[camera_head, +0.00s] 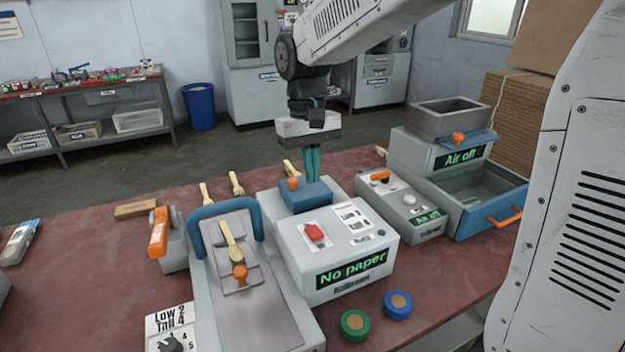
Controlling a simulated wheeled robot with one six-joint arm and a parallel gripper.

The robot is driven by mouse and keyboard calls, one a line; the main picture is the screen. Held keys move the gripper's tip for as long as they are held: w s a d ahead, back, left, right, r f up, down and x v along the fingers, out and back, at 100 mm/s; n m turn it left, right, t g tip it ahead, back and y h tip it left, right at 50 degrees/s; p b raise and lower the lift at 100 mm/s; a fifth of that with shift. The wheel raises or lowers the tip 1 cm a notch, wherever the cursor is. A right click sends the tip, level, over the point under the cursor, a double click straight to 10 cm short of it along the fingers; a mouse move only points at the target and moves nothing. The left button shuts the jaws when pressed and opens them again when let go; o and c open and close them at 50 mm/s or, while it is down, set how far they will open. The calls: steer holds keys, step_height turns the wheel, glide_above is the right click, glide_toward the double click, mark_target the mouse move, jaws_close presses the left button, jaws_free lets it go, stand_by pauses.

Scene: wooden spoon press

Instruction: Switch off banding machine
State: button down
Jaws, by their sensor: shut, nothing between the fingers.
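A grey box machine (310,278) with a green "No paper" display (350,268) stands on the table in the middle; it looks like the banding machine. A red switch (314,232) sits on a white plate on its top. Beside it is a white panel with small black markings (352,216). A blue block (308,197) with an orange knob (293,184) is at its back. My gripper (313,180) points down, its teal fingers shut and empty, just over or behind the blue block. Whether the fingertips touch the block cannot be told.
A press (205,285) with a blue handle and a wooden spoon stands left. An "Air off" unit (440,155) and a smaller grey box (400,205) stand right. Green (354,325) and blue (398,305) rolls lie in front.

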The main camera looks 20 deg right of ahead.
mark_target(316, 233)
steer(key=f, duration=0.4)
steer(key=s+f, duration=0.1)
steer(key=f, duration=0.6)
steer(key=shift+s+f, duration=0.4)
